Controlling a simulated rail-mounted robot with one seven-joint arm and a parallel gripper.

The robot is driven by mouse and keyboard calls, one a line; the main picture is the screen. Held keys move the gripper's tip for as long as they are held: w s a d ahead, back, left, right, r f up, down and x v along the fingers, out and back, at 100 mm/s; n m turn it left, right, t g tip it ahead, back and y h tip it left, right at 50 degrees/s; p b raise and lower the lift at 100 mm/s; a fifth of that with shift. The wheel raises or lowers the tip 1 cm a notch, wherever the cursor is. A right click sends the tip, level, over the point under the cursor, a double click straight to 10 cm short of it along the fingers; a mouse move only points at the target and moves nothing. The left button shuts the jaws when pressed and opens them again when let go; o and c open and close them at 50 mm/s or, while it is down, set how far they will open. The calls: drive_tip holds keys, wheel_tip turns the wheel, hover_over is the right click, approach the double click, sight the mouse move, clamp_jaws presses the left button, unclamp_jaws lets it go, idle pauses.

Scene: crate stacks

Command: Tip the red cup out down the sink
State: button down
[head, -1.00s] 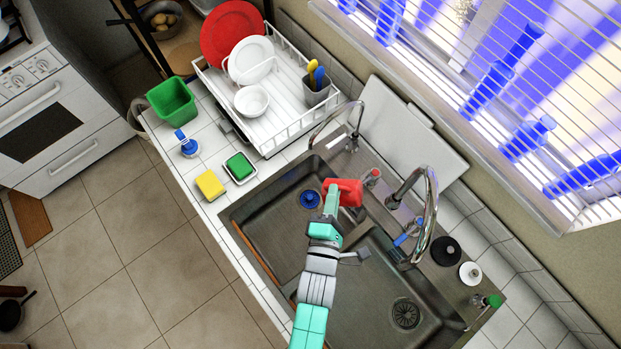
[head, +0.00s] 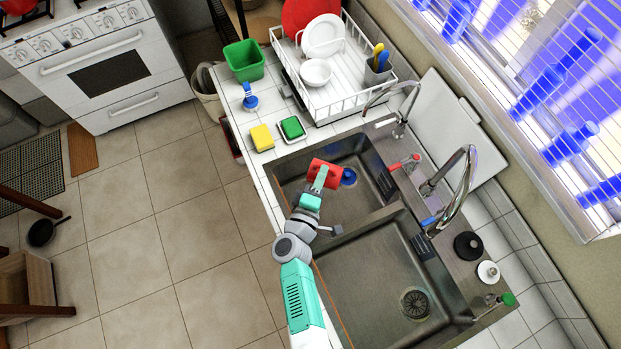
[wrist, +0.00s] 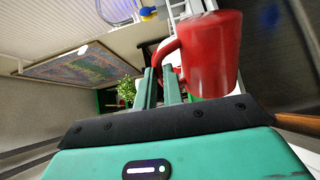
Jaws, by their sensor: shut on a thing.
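The red cup (head: 322,173) is over the left basin of the steel sink (head: 352,205) in the head view, just left of the blue drain piece (head: 348,177). My gripper (head: 319,182) is shut on the cup. In the wrist view the cup (wrist: 215,60) is large, with its handle at the fingers of my gripper (wrist: 160,85). The cup looks held on its side in the head view. Its inside is hidden, so I cannot tell whether anything is in it or pouring out.
A tall chrome faucet (head: 460,195) and a red-handled tap (head: 405,161) stand along the sink's back edge. A yellow sponge (head: 262,137), a green sponge (head: 292,128) and a white dish rack (head: 335,100) are beyond the left basin. The right basin is empty.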

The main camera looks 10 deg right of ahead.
drive_tip(key=shift+s+d+m, duration=0.1)
drive_tip(key=shift+d+m, duration=0.45)
drive_tip(key=shift+m, duration=0.25)
drive_tip(key=s+d+f+m+b, duration=0.3)
drive_tip(key=f+m+b, duration=0.3)
drive_tip(key=m+b, duration=0.8)
drive_tip(key=shift+d+m+b, duration=0.4)
drive_tip(key=shift+d+m, duration=0.45)
drive_tip(key=shift+m, duration=0.25)
